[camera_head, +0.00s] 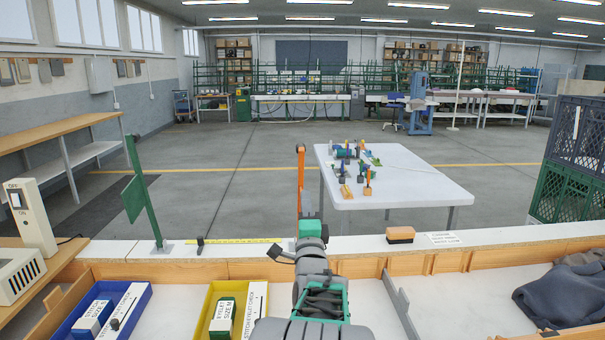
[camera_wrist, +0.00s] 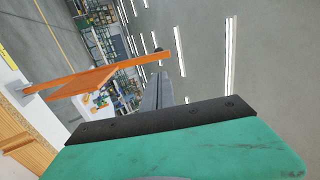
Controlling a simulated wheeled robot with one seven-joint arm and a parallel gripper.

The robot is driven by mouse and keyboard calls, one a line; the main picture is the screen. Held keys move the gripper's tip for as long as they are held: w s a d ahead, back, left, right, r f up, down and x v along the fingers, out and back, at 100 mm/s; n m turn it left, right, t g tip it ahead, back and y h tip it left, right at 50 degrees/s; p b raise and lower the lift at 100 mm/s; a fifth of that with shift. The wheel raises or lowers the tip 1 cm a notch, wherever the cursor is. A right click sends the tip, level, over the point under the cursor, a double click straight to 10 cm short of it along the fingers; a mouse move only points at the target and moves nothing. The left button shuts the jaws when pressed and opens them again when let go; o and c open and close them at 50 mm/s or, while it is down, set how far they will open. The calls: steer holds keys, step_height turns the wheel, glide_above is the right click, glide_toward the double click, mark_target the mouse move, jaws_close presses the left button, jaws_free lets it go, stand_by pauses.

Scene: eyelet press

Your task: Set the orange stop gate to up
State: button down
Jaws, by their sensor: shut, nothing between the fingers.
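The orange stop gate (camera_head: 300,180) stands at the middle of the white ledge. In the head view it looks narrow and close to vertical, and its foot is hidden behind my arm. In the wrist view the orange stop gate (camera_wrist: 120,72) is a long bar rising from the ledge, with a flat orange panel on its side and a small dark knob near its free end. My gripper (camera_wrist: 158,78) is shut and empty, its tips close to the bar's free end. I cannot tell whether they touch. My gripper's green part (camera_head: 310,228) shows in front of the gate.
A green gate (camera_head: 145,205) leans left on the ledge. A yellow scale strip (camera_head: 245,240) and an orange-brown block (camera_head: 400,235) lie along the ledge. Blue (camera_head: 68,326) and yellow (camera_head: 208,315) bins and dark cloth (camera_head: 565,295) are nearer. A white table (camera_head: 420,190) stands beyond.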

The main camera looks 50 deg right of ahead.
mark_target(302, 159)
steer(key=p+x, duration=0.4)
steer(key=x, duration=0.9)
